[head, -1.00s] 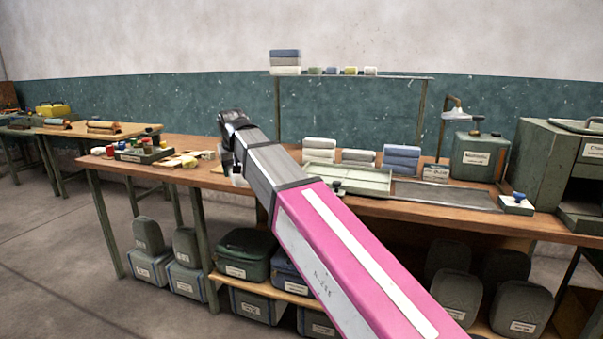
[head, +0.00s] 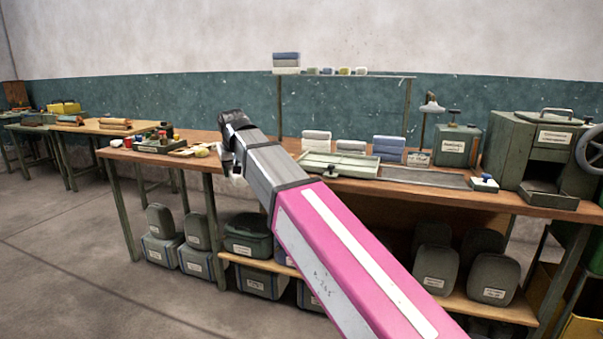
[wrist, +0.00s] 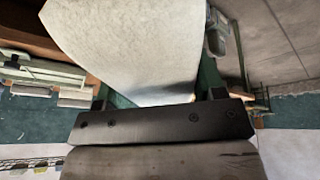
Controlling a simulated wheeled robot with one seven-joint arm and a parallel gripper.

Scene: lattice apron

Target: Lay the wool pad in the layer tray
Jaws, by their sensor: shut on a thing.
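My gripper (head: 232,168) is at the end of my arm, in front of the bench in the head view. In the wrist view my gripper (wrist: 165,98) is shut on a pale, whitish wool pad (wrist: 130,42), which extends beyond the fingers. In the head view my arm hides most of the pad; a small white bit shows beneath the gripper. The layer tray appears to be the shallow pale green tray (head: 362,170) on the bench, right of my gripper and apart from it.
Folded white stacks (head: 316,139) and a blue stack (head: 388,146) stand behind the tray. A dark flat plate (head: 425,178) lies to its right, with a green machine (head: 545,150) beyond. Small items (head: 155,142) crowd the bench (head: 480,197) at left. Open floor (head: 70,240) lies front left.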

